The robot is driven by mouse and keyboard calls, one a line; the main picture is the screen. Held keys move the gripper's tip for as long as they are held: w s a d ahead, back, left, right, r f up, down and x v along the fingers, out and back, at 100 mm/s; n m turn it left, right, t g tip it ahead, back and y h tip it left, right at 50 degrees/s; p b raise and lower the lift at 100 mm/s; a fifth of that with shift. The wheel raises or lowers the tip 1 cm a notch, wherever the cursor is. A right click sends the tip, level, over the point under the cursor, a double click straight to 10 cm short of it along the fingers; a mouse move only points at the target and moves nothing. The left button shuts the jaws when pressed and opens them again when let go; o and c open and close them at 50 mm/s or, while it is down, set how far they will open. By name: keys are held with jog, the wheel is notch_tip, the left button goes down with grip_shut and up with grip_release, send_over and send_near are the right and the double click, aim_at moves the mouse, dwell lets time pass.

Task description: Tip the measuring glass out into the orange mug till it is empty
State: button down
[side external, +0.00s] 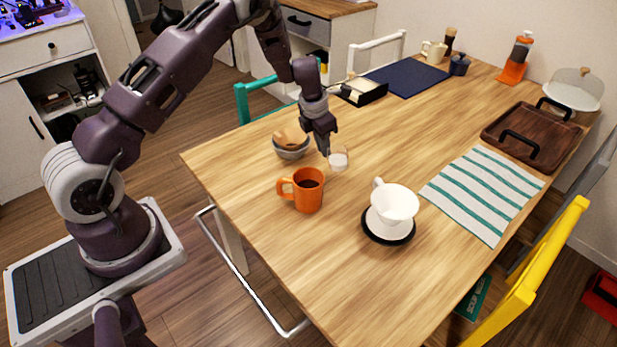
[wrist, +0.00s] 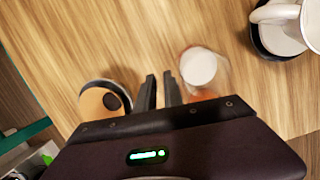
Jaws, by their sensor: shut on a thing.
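My gripper (side external: 326,150) is shut, its two dark fingers (wrist: 160,90) close together beside the measuring glass. The measuring glass (side external: 339,160) is small and clear with white contents. It looks close to upright, held at its side; I cannot tell its exact height over the table. In the wrist view the glass (wrist: 208,70) shows just right of the fingers, with the white inside. The orange mug (side external: 309,192) stands upright on the table, nearer the camera and left of the glass, its inside dark. In the wrist view only an orange patch shows below the glass, mostly hidden by my gripper.
A grey bowl (side external: 291,153) with brown contents stands close left of my gripper. A white dripper cup (side external: 395,203) on a black-rimmed base stands right of the mug. A striped cloth (side external: 484,192) and a wooden tray (side external: 531,137) lie farther right. The table's near middle is clear.

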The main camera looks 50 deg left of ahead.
jog(key=shift+s+r, duration=0.2)
jog(key=shift+s, duration=0.05)
jog(key=shift+s+f+t, duration=0.1)
jog(key=shift+s+t, duration=0.1)
jog(key=shift+t, duration=0.1)
jog(key=shift+s+r+t, duration=0.6)
jog(key=shift+s+t, duration=0.05)
jog(key=shift+t, duration=0.3)
jog(key=shift+s+r+t, duration=0.55)
jog(key=shift+s+t, duration=0.1)
jog(key=shift+t, duration=0.3)
jog(key=shift+s+r, duration=0.15)
jog(key=shift+r, duration=0.1)
jog(key=shift+s+r+t, duration=0.1)
jog(key=shift+t, duration=0.2)
jog(key=shift+s+r+t, duration=0.3)
jog(key=shift+t, duration=0.6)
